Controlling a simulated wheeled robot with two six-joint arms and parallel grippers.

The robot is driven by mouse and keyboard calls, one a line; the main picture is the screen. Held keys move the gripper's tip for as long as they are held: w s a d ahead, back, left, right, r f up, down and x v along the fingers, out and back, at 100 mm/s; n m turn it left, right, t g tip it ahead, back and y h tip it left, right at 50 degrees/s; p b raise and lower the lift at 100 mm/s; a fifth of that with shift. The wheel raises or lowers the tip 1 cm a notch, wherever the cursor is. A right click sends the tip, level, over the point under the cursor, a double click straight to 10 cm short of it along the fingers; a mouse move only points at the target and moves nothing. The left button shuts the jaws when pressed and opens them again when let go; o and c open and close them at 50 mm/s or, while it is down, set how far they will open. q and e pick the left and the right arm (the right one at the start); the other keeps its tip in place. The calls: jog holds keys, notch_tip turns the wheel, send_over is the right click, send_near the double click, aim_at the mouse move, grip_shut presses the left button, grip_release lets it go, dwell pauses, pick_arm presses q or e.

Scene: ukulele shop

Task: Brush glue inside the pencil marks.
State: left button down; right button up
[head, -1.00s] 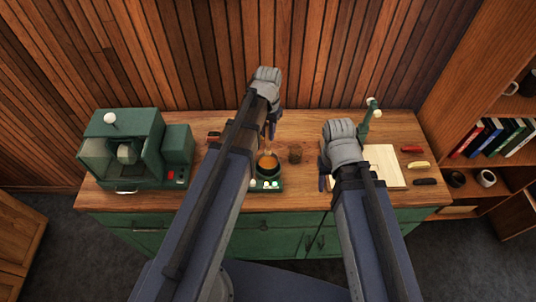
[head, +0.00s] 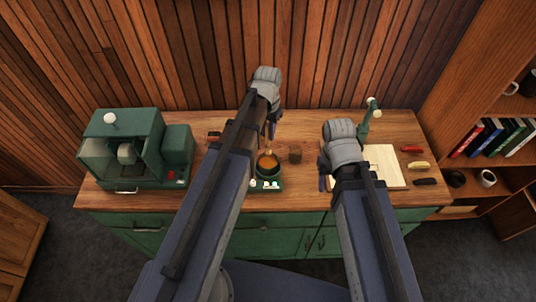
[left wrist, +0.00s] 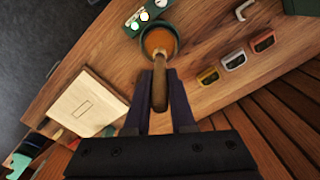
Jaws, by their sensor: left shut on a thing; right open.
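My left gripper (head: 270,128) is shut on a wooden-handled brush (left wrist: 160,85), above the glue pot (head: 267,170). In the left wrist view the brush overlaps the pot's amber glue (left wrist: 158,38); I cannot tell whether its tip touches the glue. The pot sits on a green base with small lights. A pale wooden board (head: 386,164) lies on the bench to the right. A pencilled rectangle (left wrist: 82,108) shows on it in the left wrist view. My right gripper (head: 323,178) is open at the board's left edge, its fingers partly hidden by my arm.
A small brown block (head: 295,155) stands between pot and board. A green post with white knobs (head: 370,118) rises behind the board. Red, yellow and dark items (head: 418,165) lie at its right. A green machine (head: 125,150) fills the bench's left end.

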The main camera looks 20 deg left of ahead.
pick_arm(q)
jog(key=shift+r, duration=0.1)
notch_tip(320, 180, up, 4)
jog(key=p, duration=0.4)
dwell(0.5)
